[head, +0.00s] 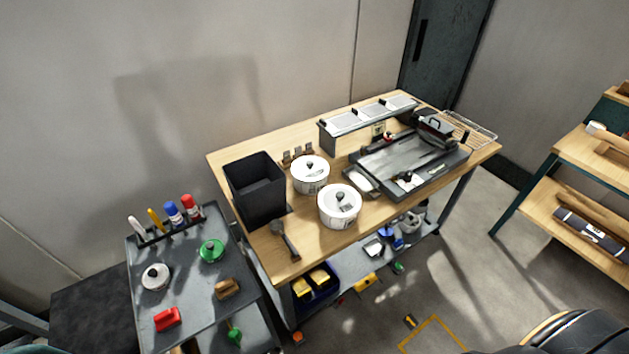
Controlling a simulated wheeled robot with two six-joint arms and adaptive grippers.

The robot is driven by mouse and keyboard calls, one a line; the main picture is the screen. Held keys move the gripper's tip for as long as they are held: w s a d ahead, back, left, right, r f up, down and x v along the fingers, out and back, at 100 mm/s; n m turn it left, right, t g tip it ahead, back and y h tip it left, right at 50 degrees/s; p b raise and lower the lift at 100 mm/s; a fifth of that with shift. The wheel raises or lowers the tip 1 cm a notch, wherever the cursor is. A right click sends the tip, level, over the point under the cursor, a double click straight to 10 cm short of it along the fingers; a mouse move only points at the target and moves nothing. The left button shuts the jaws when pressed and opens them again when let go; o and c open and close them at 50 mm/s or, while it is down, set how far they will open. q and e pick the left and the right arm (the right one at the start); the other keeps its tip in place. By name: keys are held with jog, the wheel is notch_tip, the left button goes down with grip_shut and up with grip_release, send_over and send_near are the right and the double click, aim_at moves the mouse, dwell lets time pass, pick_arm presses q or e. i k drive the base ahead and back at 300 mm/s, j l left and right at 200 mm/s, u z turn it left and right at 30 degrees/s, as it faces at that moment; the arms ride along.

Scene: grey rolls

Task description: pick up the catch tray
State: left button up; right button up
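A flat dark grey machine (408,163) with a raised rim and a black handled part at its back right stands on the right half of the wooden table. A small pale tray-like piece (361,183) sits at the machine's left front corner, partly behind a white lidded pot. It looks like the catch tray, but I cannot tell for sure. Neither of my grippers shows in the head view.
Two white lidded pots (339,207) and a tall black bin (256,191) stand left of the machine on the wooden table (330,246). A wire rack (470,125) lies at its right end. A grey cart (190,290) stands left; open floor lies in front.

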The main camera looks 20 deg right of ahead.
aim_at(364, 186)
jog(key=i+l, duration=0.1)
jog(key=l, duration=0.35)
jog(key=i+l+u, duration=0.1)
jog(key=l, duration=0.35)
jog(key=i+l, duration=0.15)
jog(key=l, duration=0.3)
jog(key=i+l, duration=0.1)
jog(key=l, duration=0.35)
jog(key=j+u, duration=0.05)
